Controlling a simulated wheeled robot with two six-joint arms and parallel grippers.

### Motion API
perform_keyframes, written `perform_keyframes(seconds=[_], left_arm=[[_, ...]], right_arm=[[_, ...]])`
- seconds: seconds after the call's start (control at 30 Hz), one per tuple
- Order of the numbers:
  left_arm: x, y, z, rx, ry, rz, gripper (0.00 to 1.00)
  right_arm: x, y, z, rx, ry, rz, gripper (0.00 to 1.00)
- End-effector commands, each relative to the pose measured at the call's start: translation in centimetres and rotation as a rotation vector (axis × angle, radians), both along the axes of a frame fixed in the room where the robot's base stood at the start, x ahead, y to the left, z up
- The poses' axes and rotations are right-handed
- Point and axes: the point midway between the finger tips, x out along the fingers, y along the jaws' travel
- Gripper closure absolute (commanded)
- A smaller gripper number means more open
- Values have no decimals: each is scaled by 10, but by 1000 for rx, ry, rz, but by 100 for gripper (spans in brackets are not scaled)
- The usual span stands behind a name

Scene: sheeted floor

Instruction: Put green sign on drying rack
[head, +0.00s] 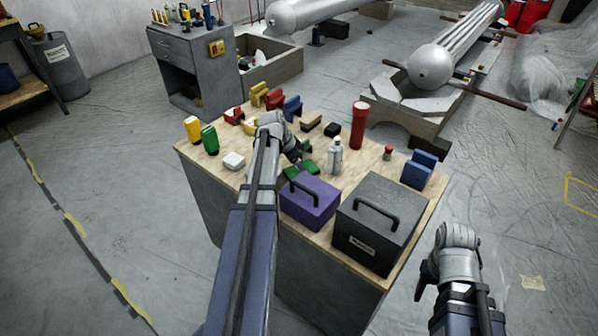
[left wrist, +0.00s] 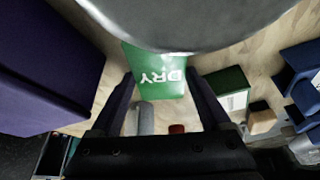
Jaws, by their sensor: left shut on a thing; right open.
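A green sign with "DRY" in white letters (left wrist: 155,75) is between the two fingers of my left gripper (left wrist: 159,88), which is shut on it. In the head view my left gripper (head: 301,160) is low over the middle of the wooden table top, and green pieces (head: 309,167) show right by its fingers. A second green block (left wrist: 231,88) is just right of the fingers in the left wrist view. My right gripper (head: 426,282) is open and empty, off the table's right side. I cannot pick out a drying rack with certainty.
On the table top (head: 206,160) stand a purple box (head: 309,204), a dark grey box (head: 372,232), a white bottle (head: 335,157), a red cylinder (head: 358,126) and several coloured blocks. Behind are a grey cabinet (head: 190,75) and a metal tank on a stand (head: 435,68). Floor is free at left.

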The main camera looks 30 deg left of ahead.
Motion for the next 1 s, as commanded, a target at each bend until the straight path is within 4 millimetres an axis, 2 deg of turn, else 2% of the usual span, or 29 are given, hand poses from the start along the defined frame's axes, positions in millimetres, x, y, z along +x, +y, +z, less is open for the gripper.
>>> perform_keyframes(seconds=[0.3, 0.33, 0.5, 0.8, 1.0], left_arm=[[0, 0, -3, 0, 0, 0, 74], [0, 0, -3, 0, 0, 0, 19], [0, 0, -1, 0, 0, 0, 0], [0, 0, 0, 0, 0, 0, 0], [-2, 1, 10, 0, 0, 0, 0]], right_arm=[[0, 0, -3, 0, 0, 0, 50], [0, 0, -3, 0, 0, 0, 50], [0, 0, -1, 0, 0, 0, 50], [0, 0, 0, 0, 0, 0, 50], [0, 0, 10, 0, 0, 0, 50]])
